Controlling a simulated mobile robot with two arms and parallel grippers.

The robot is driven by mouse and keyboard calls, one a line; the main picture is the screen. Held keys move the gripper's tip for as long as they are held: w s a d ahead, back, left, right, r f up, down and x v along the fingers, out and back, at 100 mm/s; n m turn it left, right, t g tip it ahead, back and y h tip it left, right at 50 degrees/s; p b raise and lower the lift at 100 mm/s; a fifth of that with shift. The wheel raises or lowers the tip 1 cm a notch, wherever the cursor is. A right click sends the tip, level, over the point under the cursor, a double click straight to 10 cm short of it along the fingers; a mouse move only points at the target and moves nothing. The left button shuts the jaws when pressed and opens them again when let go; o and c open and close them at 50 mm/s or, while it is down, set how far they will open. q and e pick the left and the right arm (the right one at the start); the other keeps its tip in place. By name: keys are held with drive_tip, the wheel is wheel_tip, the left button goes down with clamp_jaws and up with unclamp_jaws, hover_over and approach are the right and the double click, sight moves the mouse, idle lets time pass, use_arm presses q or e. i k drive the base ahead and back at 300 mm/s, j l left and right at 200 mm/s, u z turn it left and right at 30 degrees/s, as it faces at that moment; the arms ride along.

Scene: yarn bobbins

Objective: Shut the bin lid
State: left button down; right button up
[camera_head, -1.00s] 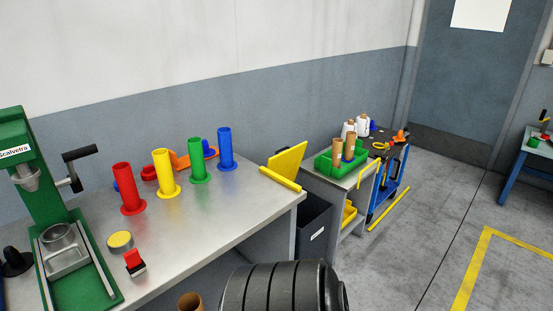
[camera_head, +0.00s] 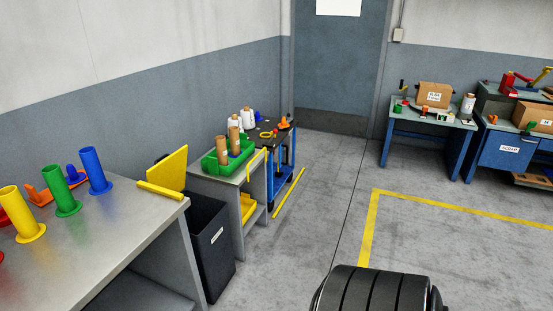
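The dark grey bin (camera_head: 214,248) stands on the floor between the steel table and a small grey cart. It has a small white label on its front. Its yellow lid (camera_head: 168,170) is tilted up at the back, so the lid is open. A yellow bar (camera_head: 161,190) shows in front of the lid's lower edge, by the table corner. The table hides part of the bin's left side. A black ribbed part of my own arm shows at the bottom, right of the bin and apart from it. Neither gripper's fingers are in view.
The steel table (camera_head: 110,225) holds yellow, green and blue upright tubes. The grey cart (camera_head: 235,178) right of the bin carries a green crate (camera_head: 209,163) with brown bobbins. Open floor (camera_head: 300,240) lies in front, with a yellow line (camera_head: 369,225). Blue benches (camera_head: 430,140) stand far right.

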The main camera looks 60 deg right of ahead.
sight(169, 174)
drive_tip(key=z, duration=1.35)
drive_tip(key=i+l+u, duration=0.1)
drive_tip(key=i+l, duration=0.2)
drive_tip(key=i+l+u, duration=0.1)
drive_tip(key=i+l, duration=0.15)
drive_tip(key=i+l+u, duration=0.1)
drive_tip(key=i+l, duration=0.15)
drive_tip(key=l, duration=0.15)
drive_tip(key=i+l+u, duration=0.1)
drive_tip(key=i+l, duration=0.35)
drive_tip(key=l, duration=0.3)
drive_tip(key=i+l+u, duration=0.25)
drive_tip(key=i+l, duration=0.2)
drive_tip(key=l, duration=0.3)
drive_tip(key=i+l+u, duration=0.1)
drive_tip(key=l, duration=0.35)
drive_tip(key=i+j, duration=0.05)
drive_tip(key=i, duration=0.05)
